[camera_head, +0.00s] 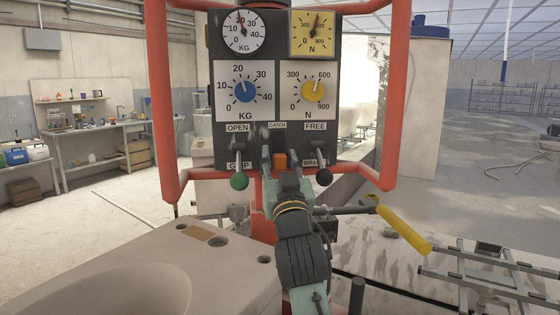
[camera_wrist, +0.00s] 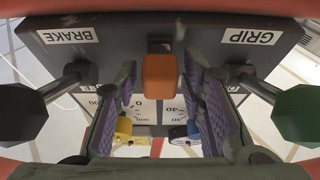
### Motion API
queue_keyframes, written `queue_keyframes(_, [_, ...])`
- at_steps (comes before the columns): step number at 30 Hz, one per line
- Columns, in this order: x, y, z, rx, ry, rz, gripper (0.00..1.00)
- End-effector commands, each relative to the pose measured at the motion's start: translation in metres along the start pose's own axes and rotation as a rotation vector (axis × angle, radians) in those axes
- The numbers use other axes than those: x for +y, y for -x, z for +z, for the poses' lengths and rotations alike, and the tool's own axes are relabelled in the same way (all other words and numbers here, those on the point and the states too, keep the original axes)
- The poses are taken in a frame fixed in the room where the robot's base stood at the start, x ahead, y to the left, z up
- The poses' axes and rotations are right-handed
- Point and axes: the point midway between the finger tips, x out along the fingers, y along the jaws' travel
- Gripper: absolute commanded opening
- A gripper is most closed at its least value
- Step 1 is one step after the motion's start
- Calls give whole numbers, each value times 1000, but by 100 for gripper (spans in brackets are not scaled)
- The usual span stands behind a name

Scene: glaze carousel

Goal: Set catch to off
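The catch is an orange block-shaped switch (camera_head: 279,159) low in the middle of the dark control panel, below the CATCH label (camera_head: 277,125). It also shows in the wrist view (camera_wrist: 160,80), at the upper middle. My gripper (camera_head: 280,166) is at the panel's lower edge, in front of the catch. In the wrist view its purple-padded fingers (camera_wrist: 160,68) stand apart, one on each side of the orange block. A narrow gap shows between block and each finger, so it looks open and not clamped. The catch's lower part is hidden by my gripper in the head view.
A green-knobbed lever (camera_head: 239,181) marked OPEN/GRIP stands left, and a black-knobbed lever (camera_head: 324,177) marked FREE/BRAKE right, both close to my gripper. Blue (camera_head: 245,91) and yellow (camera_head: 313,91) dials sit above. A red tube frame (camera_head: 397,100) surrounds the panel. A yellow handle (camera_head: 404,231) juts out lower right.

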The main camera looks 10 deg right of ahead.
Motion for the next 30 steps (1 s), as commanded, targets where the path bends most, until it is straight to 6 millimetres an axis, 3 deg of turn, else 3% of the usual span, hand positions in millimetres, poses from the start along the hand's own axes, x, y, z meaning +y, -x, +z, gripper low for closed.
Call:
queue_keyframes(15, [0,0,0,0,0,0,0])
queue_keyframes(30, [0,0,-2,0,0,0,0])
